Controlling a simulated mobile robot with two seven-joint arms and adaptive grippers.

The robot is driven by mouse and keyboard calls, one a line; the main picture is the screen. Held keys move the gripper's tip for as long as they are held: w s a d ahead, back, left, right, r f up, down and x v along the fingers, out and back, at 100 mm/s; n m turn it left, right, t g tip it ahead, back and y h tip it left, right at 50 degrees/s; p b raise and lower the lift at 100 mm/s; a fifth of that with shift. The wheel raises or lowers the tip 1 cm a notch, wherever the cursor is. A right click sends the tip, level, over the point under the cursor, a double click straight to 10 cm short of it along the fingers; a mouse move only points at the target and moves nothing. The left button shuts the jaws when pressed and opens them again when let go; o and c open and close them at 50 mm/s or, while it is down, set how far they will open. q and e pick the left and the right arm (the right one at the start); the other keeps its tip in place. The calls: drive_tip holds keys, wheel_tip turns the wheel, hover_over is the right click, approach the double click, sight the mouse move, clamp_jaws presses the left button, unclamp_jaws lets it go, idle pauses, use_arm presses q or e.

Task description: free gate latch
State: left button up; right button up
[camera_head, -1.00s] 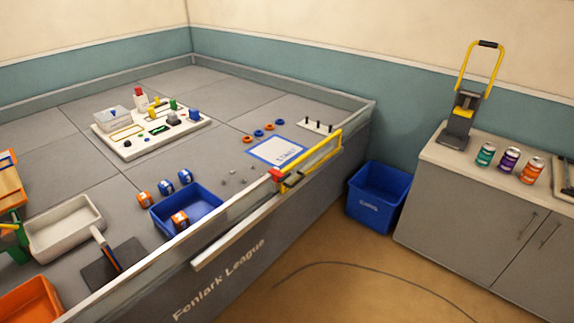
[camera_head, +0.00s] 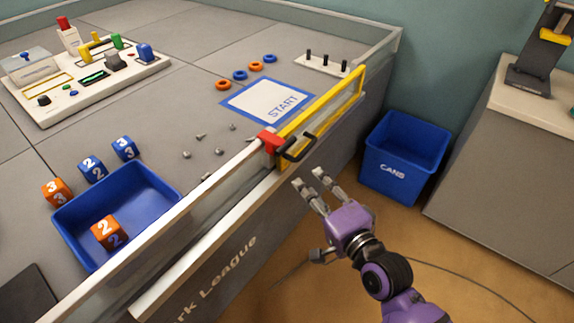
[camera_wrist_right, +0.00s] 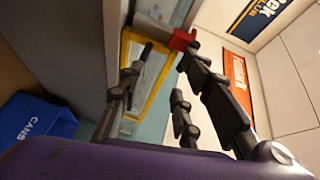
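The gate (camera_head: 345,92) is a clear panel in a yellow frame, set in the arena's side wall. The red latch (camera_head: 271,141) sits at the gate's near end, against the wall's top rail. A black handle (camera_head: 301,147) sticks out from the gate beside the latch. My right gripper (camera_head: 311,216) is open and empty, outside the wall, below and apart from the handle. In the right wrist view, the spread fingers show in front of the yellow frame (camera_wrist_right: 153,100), with the red latch (camera_wrist_right: 182,39) beyond a fingertip. My left gripper is out of view.
A blue bin marked CANS (camera_head: 405,155) stands on the floor right of the gate. A grey cabinet (camera_head: 505,185) is farther right. Inside the arena are a blue tray (camera_head: 150,205), numbered cubes, rings and a START mat (camera_head: 262,102). The wall rail (camera_head: 150,228) runs left of the latch.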

sight(287, 146)
drive_tip(key=shift+m+t+y, duration=0.3)
drive_tip(key=shift+m+y, duration=0.3)
drive_tip(key=shift+y, duration=0.3)
drive_tip(key=w+a+r+b, duration=0.1)
drive_tip(key=w+a, duration=0.1)
drive_tip(key=w, duration=0.1)
drive_tip(key=w+a+r+b, duration=0.1)
drive_tip(key=w+a, duration=0.1)
drive_tip(key=w, duration=0.1)
drive_tip(key=w+a+r+b, duration=0.1)
drive_tip(key=w+a, duration=0.1)
drive_tip(key=w, duration=0.2)
drive_tip(key=shift+a+r, duration=0.15)
drive_tip(key=shift+r, duration=0.2)
drive_tip(key=shift+c, duration=0.5)
clamp_jaws()
